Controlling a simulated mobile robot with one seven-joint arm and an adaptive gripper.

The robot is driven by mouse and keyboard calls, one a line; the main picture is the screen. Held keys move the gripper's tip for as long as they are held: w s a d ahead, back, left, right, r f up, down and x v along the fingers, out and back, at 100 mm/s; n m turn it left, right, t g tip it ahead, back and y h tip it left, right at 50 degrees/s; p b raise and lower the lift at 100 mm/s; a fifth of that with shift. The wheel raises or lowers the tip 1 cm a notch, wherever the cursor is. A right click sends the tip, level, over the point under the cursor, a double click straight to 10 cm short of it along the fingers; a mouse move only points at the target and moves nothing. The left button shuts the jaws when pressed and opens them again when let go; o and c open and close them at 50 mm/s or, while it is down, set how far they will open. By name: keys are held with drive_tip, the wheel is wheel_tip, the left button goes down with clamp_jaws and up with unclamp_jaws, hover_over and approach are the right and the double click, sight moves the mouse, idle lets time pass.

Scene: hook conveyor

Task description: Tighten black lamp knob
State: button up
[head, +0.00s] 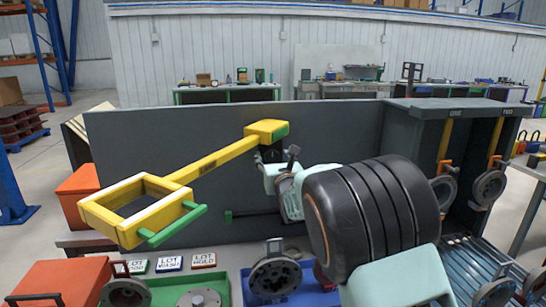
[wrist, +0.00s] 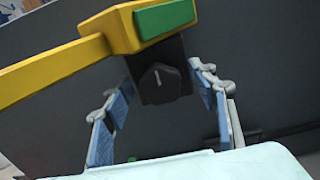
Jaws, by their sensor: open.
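A yellow lamp arm (head: 222,159) with a square frame head (head: 137,208) reaches from the grey panel. Its yellow end block (head: 266,131) has a green face. In the wrist view, the black knob (wrist: 160,82) with a pale mark sits just under that block (wrist: 135,25). My gripper (wrist: 165,92) is open, with one blue-padded finger on each side of the knob. I see a gap on both sides, and the fingers do not appear to touch it. In the head view, my gripper (head: 290,158) is beside the block's lower side, and the knob is mostly hidden.
The grey panel (head: 170,130) stands right behind the knob. On the bench are round metal parts (head: 275,277), LOT signs (head: 170,263) and an orange box (head: 65,280). Hooks with round parts (head: 489,187) hang at right. The yellow arm fills the space left of my gripper.

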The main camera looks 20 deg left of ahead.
drive_tip(key=shift+c, duration=0.5)
drive_tip(key=c, duration=1)
drive_tip(key=shift+f+b, duration=0.1)
drive_tip(key=shift+b, duration=0.55)
